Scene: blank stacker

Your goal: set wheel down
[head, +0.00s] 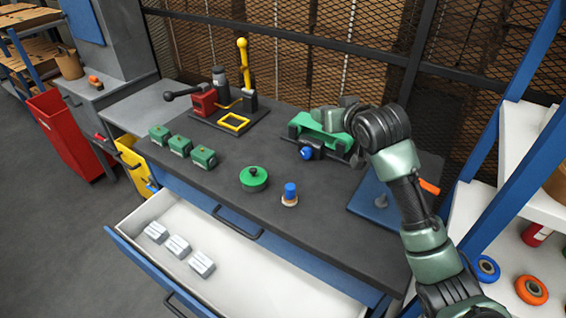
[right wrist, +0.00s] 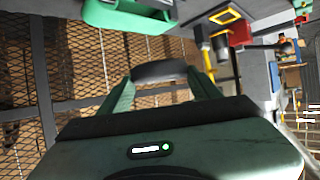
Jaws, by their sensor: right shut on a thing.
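My right gripper (right wrist: 161,80) is shut on a dark grey rounded thing (right wrist: 160,70), likely the wheel, seen nearly edge-on between its two green fingers in the right wrist view. In the head view my right gripper (head: 338,114) is over the back right of the bench, close to a green tray-like fixture (head: 303,123); the held thing is hard to make out there. I cannot tell whether it touches anything. The green fixture also shows in the right wrist view (right wrist: 130,14), beyond the fingers. My left gripper is not in view.
On the dark bench (head: 300,229) are a green round lidded thing (head: 253,180), a blue-topped peg (head: 290,194), several green blocks (head: 179,146) and a red press (head: 203,102). A blue plate (head: 365,205) lies partly behind my arm. An open drawer (head: 250,287) juts out in front.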

